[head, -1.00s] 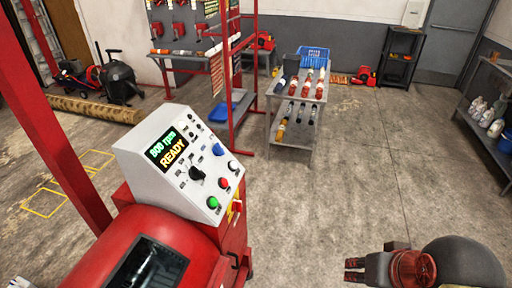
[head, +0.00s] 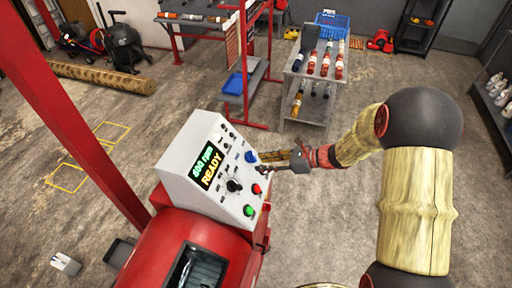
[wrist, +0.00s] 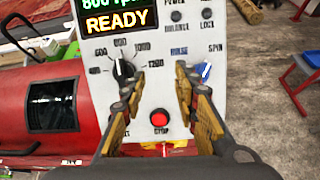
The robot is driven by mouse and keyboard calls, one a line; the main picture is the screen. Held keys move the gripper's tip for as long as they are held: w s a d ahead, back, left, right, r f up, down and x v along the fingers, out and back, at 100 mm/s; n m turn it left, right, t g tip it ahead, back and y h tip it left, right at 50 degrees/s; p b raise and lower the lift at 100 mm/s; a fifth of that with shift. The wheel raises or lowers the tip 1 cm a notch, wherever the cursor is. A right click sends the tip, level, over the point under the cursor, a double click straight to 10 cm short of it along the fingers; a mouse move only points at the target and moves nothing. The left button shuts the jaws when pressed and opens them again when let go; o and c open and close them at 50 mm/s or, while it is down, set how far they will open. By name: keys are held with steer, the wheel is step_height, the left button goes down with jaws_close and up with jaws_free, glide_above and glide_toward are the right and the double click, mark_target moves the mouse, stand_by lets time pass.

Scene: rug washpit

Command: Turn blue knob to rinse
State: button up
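The control panel (head: 205,160) is a white sloped box on the red machine. Its display reads READY. The blue knob (head: 250,157) is at the panel's upper right side; in the wrist view the blue knob (wrist: 202,72) sits just right of my right finger, partly hidden by it. A blurred word, probably RINSE, is at its upper left and SPIN at its upper right. Its pointer seems to lean towards SPIN, but is not clear. My gripper (wrist: 159,85) is open and empty before the panel, between the black dial (wrist: 124,68) and the blue knob. My gripper (head: 277,160) also shows in the head view.
A red stop button (wrist: 159,118) shows between my fingers. A green button (head: 249,211) is low on the panel. A red post (head: 75,120) stands left of the panel. A grey cart (head: 307,85) with bottles stands behind. The floor to the right is open.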

mark_target(255, 157)
steer(key=w+d+f+m+t+p, duration=0.3)
steer(key=w+f+m, duration=0.2)
steer(key=m, duration=0.1)
steer(key=x, duration=0.7)
steer(key=shift+d, duration=0.1)
steer(key=shift+r, duration=0.1)
steer(key=shift+c, duration=0.6)
steer(key=c, duration=0.7)
